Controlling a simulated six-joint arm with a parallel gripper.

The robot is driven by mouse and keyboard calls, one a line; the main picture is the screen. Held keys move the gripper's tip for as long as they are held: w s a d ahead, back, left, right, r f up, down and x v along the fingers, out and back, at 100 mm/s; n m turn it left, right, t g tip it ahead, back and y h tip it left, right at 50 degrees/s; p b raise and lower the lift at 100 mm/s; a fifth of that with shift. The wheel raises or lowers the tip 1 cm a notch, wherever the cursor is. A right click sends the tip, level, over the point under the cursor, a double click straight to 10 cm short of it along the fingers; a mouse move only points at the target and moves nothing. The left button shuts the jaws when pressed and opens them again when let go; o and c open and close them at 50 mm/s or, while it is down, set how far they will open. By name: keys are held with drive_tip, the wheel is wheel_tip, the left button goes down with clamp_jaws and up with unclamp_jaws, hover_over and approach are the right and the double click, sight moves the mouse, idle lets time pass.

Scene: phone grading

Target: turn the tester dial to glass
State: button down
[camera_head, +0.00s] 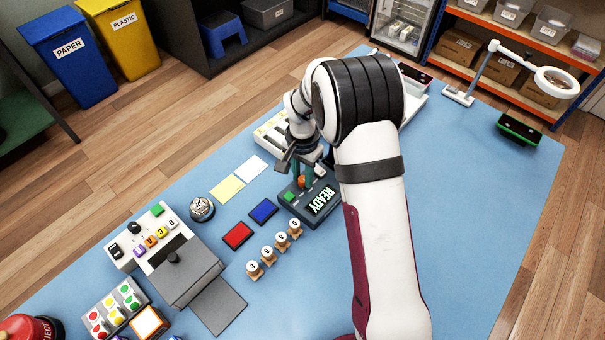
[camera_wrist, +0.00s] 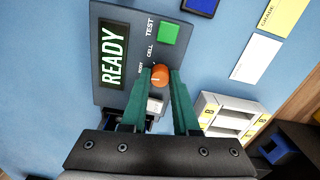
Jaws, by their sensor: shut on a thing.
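The tester (camera_head: 292,208) is a dark grey box on the blue table, with a lit screen reading READY (camera_wrist: 115,55) and a green TEST button (camera_wrist: 169,33). Its orange dial (camera_wrist: 160,75) sits between my two green fingertips. My gripper (camera_head: 302,180) is shut on this dial from above. In the wrist view, small labels including CELL show beside the dial, and another label is partly legible. A pale mark shows on the dial, but its exact setting is too small to tell. My fingers hide part of the dial's surround, and no GLASS label is readable.
Red (camera_head: 237,235) and blue (camera_head: 263,211) pads and several numbered wooden pegs (camera_head: 268,254) stand left of and below the tester. Yellow (camera_head: 227,188) and white (camera_head: 251,168) cards lie to its upper left. A white rack (camera_wrist: 232,118) is close by. The table's right side is largely clear.

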sight(302, 179)
drive_tip(key=n, duration=0.4)
drive_tip(key=shift+n, duration=1.6)
drive_tip(key=c, duration=0.7)
unclamp_jaws()
drive_tip(key=shift+o, duration=0.2)
drive_tip(key=shift+r, duration=0.1)
wheel_tip(302, 179, up, 16)
